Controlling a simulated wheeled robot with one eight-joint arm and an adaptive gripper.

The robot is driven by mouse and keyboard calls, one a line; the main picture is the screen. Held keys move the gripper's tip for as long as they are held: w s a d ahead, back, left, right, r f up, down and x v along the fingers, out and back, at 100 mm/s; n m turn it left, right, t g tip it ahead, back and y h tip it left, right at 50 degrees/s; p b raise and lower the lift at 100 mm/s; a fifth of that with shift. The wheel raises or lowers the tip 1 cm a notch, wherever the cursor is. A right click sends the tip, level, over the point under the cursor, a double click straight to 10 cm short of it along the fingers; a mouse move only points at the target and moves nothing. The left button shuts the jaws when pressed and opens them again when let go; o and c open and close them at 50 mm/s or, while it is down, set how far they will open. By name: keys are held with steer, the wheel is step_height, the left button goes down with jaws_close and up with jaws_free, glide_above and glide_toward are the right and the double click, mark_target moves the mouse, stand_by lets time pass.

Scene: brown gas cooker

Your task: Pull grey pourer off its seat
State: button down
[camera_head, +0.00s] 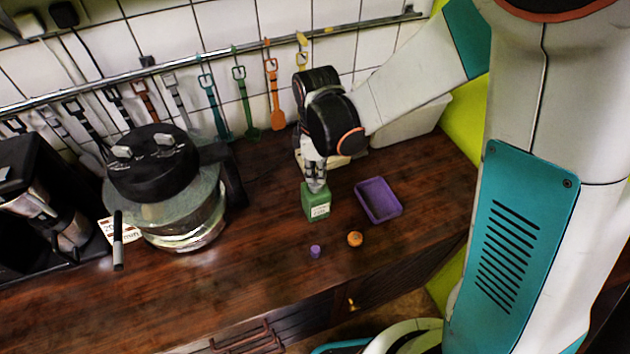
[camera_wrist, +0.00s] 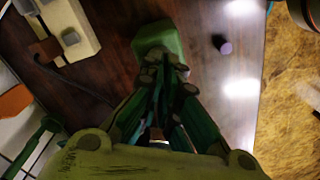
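A green container (camera_head: 316,205) with a pale label stands upright on the wooden counter. My gripper (camera_head: 316,186) points down right above its top, with the fingertips at or very near it. In the wrist view my gripper (camera_wrist: 165,68) has its fingers close together and overlapping the near edge of the green container (camera_wrist: 155,38). I cannot make out a grey pourer; the fingers cover the container's top, where one could be hidden. Whether the fingers are closed on anything is not clear.
A purple tray (camera_head: 378,200) lies to the right of the container. A small purple cap (camera_head: 315,252) and an orange round thing (camera_head: 355,239) lie in front. A large pot with a black lid (camera_head: 152,164) stands to the left. Utensils hang from a rail (camera_head: 160,68) behind.

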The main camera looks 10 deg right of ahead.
mark_target(316, 178)
steer(key=shift+r, duration=0.15)
steer(key=shift+r+p, duration=1)
steer(key=shift+r, duration=0.6)
steer(key=shift+r+p, duration=0.85)
steer(key=shift+r, duration=0.7)
